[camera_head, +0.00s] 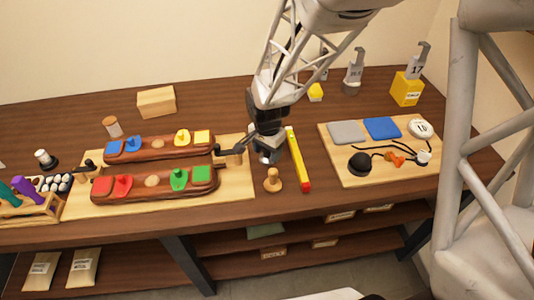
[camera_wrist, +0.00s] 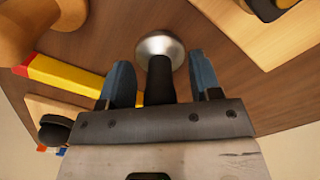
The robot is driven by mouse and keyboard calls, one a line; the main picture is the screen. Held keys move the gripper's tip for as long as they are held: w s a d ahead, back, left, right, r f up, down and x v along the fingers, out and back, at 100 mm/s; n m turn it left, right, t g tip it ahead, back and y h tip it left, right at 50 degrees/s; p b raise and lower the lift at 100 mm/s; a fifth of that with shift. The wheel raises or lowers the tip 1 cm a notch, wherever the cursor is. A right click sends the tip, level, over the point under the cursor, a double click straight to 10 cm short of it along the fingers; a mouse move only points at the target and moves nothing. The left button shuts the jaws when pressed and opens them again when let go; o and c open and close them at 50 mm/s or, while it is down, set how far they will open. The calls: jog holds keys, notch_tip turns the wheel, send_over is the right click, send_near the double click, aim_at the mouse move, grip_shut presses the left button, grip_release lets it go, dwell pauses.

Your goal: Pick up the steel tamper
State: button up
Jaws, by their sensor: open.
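The steel tamper shows in the wrist view as a round shiny metal end (camera_wrist: 160,45) with a dark handle (camera_wrist: 159,80). The handle lies between the two fingers of my gripper (camera_wrist: 161,70), which are apart with a gap showing on each side. In the head view my gripper (camera_head: 262,143) is low over the table, between the wooden saddle board and the yellow bar. There it hides most of the tamper; only a bit of grey metal (camera_head: 270,157) shows under it.
A wooden knob-like piece (camera_head: 273,181) stands just in front of my gripper. A yellow bar with a red end (camera_head: 298,158) lies to the right. The saddle board (camera_head: 240,190) with coloured blocks is at left. A board (camera_head: 350,178) with pads and cables is further right.

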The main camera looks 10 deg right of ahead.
grip_shut()
dwell(0.3)
jog(key=shift+r, duration=0.1)
jog(key=shift+r, duration=4.95)
